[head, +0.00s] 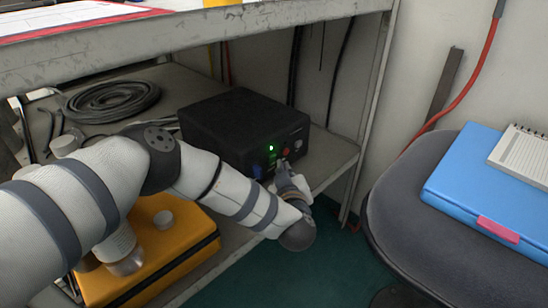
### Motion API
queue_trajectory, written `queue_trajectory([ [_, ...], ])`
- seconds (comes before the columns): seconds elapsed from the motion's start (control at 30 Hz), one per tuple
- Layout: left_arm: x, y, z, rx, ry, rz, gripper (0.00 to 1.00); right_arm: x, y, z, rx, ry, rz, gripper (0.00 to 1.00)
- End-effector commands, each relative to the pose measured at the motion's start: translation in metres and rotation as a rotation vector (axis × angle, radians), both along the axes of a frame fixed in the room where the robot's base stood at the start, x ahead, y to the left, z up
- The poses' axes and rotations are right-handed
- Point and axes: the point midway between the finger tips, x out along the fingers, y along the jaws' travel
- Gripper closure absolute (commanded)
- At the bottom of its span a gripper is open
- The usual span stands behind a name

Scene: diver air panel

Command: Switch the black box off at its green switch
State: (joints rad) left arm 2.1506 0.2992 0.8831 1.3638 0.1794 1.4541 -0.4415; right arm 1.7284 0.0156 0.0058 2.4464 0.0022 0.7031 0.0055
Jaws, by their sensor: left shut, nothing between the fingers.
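The black box (240,118) sits on the lower shelf, its front face turned toward the right front. A small green light (271,147) glows on that face. Just below it is a green patch that looks like the green switch (272,158), partly hard to make out. A red round part and a blue part show on the same face. My left gripper (283,164) is shut and empty, with its fingertips at the lower front of the box, close to the switch; I cannot tell whether they touch it. My right gripper is not in view.
A yellow case (190,250) lies at the lower left under my left arm. A coiled dark cable (112,98) lies left of the box. The upper shelf (200,45) overhangs it. A dark chair (395,215) with a blue folder (490,185) stands at the right.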

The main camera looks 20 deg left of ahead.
Motion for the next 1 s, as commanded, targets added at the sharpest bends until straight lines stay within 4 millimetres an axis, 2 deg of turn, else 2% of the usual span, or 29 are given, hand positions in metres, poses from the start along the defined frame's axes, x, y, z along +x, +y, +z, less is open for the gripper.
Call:
queue_trajectory([
  [1.0, 0.0036, 0.0098, 0.0014, 0.000, 0.000, 0.000, 1.00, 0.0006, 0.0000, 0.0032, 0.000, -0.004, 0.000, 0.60],
])
